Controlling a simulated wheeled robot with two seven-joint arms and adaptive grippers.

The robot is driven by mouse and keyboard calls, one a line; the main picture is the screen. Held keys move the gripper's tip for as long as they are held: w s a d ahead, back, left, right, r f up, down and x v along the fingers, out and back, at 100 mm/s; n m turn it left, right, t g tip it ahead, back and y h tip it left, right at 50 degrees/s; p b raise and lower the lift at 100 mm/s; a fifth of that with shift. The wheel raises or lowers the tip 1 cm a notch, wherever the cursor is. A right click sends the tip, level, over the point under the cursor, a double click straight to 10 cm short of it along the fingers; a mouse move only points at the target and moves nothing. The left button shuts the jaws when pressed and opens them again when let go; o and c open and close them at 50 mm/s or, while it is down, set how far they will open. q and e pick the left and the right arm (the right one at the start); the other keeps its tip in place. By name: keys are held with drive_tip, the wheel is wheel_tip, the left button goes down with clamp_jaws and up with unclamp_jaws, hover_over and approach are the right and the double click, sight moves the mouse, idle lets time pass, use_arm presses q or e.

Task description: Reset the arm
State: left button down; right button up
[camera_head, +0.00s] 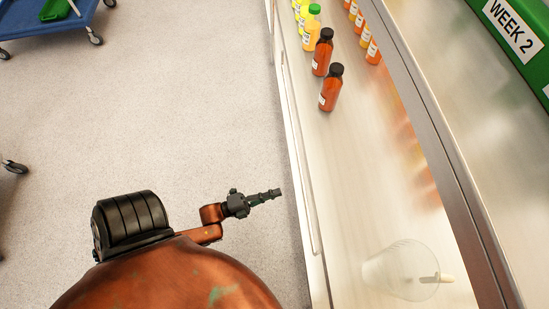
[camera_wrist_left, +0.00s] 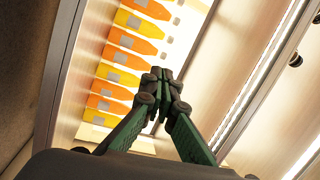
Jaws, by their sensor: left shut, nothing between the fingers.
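My left gripper (camera_head: 262,197) is outside the front edge of the shelf in the head view, over the grey floor. Its fingers are together and hold nothing. In the left wrist view the green-and-black fingers (camera_wrist_left: 161,76) meet at their tips. Beyond them a row of orange and yellow bottles (camera_wrist_left: 125,60) shows, apart from the fingers. My right gripper is not in view.
The pale shelf (camera_head: 345,180) holds two dark-capped red-brown bottles (camera_head: 331,88), a green-capped yellow bottle (camera_head: 311,30) and a clear cup (camera_head: 400,270) lying near the front. A green WEEK 2 sign (camera_head: 512,25) and a blue cart (camera_head: 40,22) also show.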

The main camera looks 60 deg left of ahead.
use_arm(q)
drive_tip(key=shift+s+d+f+n+g, duration=0.2)
drive_tip(key=shift+s+f+n, duration=0.2)
drive_tip(key=shift+f, duration=0.1)
drive_tip(key=shift+s+d+f+n+g, duration=0.2)
drive_tip(key=shift+s+f+n, duration=0.1)
drive_tip(key=shift+f+n, duration=0.15)
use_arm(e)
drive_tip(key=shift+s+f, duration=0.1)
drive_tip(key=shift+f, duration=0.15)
